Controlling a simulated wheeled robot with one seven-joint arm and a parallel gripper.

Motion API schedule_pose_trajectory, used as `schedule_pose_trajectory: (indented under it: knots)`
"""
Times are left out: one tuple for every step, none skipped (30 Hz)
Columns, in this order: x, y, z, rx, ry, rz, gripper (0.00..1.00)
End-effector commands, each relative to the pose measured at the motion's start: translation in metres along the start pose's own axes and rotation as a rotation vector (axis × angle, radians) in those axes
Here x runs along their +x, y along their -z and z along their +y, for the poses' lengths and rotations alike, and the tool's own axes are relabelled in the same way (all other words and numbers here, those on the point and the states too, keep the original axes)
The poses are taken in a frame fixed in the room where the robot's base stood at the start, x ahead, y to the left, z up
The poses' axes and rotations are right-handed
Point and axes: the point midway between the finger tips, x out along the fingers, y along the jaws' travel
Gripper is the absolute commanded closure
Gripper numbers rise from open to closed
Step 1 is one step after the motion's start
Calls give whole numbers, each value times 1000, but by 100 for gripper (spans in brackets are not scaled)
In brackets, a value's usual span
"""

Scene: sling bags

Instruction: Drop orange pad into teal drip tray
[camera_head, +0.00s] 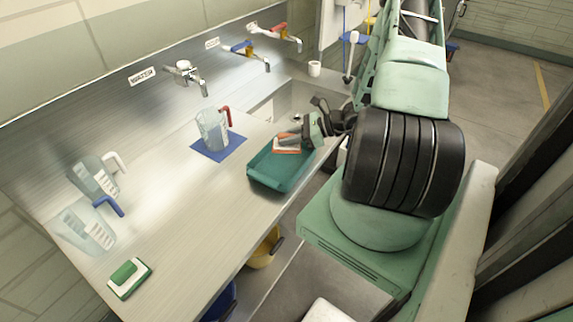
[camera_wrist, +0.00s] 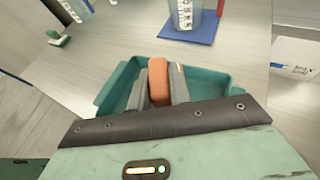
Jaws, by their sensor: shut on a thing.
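The teal drip tray (camera_head: 284,172) lies on the steel counter near its front edge, and it also shows in the wrist view (camera_wrist: 112,93). My gripper (camera_head: 290,141) is over the tray's back right part. In the wrist view my gripper (camera_wrist: 160,85) is shut on the orange pad (camera_wrist: 159,84), which sits between the two grey fingers. The pad also shows as a flat orange and white piece (camera_head: 287,150) by the fingers in the head view. I cannot tell whether the pad touches the tray floor.
A clear jug with a red handle (camera_head: 212,130) stands on a blue mat (camera_head: 218,147) behind the tray. Two more jugs (camera_head: 95,175) and a green pad (camera_head: 129,278) are at the left. A sink (camera_head: 292,100) and taps are at the back.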

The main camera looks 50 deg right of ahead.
Motion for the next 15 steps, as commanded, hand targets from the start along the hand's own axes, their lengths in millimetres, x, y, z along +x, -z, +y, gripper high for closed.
schedule_pose_trajectory:
  knots:
    - [4,10,0,1,-1,-1,100]
    - [6,14,0,1,-1,-1,100]
    - [8,18,0,1,-1,-1,100]
    - [9,20,0,1,-1,-1,100]
    - [10,23,0,0,-1,-1,100]
    - [11,25,0,0,-1,-1,100]
    - [11,26,0,0,-1,-1,100]
    - [12,27,0,0,-1,-1,100]
    - [12,28,0,-1,-1,-1,100]
    - [12,28,0,-1,-1,-1,100]
    - [12,28,0,-1,-1,-1,100]
    - [12,28,0,-1,-1,-1,100]
    - [12,28,0,-1,-1,-1,100]
    - [12,28,0,-1,-1,-1,100]
    - [12,28,0,-1,-1,-1,100]
